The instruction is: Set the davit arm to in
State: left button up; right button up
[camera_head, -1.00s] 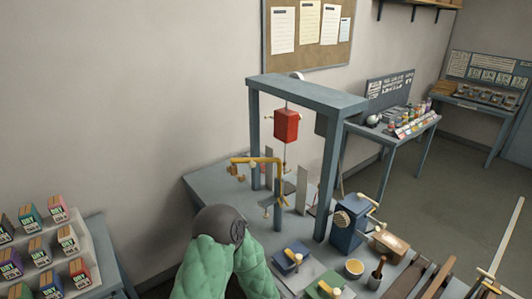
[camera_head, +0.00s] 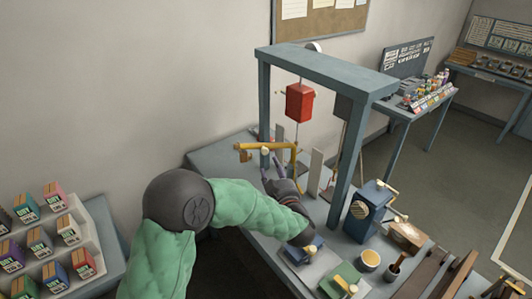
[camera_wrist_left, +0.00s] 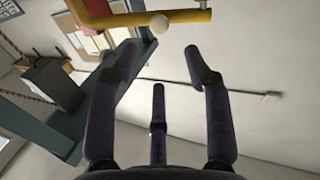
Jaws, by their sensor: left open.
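The yellow davit arm (camera_head: 275,146) stands on the grey bench under the blue-grey frame, its horizontal bar reaching left from a bent post. A cream ball knob (camera_head: 265,151) is on the bar. My left gripper (camera_head: 274,166) is just below the bar, partly hidden by my wrist. In the left wrist view, the yellow bar (camera_wrist_left: 185,17) and the cream knob (camera_wrist_left: 159,22) are at the top, beyond the fingertips. The left gripper (camera_wrist_left: 160,52) is open and empty, apart from the knob. My right gripper is not in view.
A red block (camera_head: 299,103) hangs from the blue-grey frame (camera_head: 325,68), right of the davit arm. A blue box with a crank (camera_head: 371,212) stands by the frame's right leg. Small blue and green blocks lie near my forearm. Boxes fill a stepped rack at left.

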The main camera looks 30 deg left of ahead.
aim_at(265, 152)
pick_arm(q)
jog(key=x, duration=0.9)
jog(key=shift+f+p, duration=0.25)
jog(key=shift+p, duration=0.15)
jog(key=shift+s, duration=0.1)
jog(key=shift+c, duration=0.3)
grip_shut()
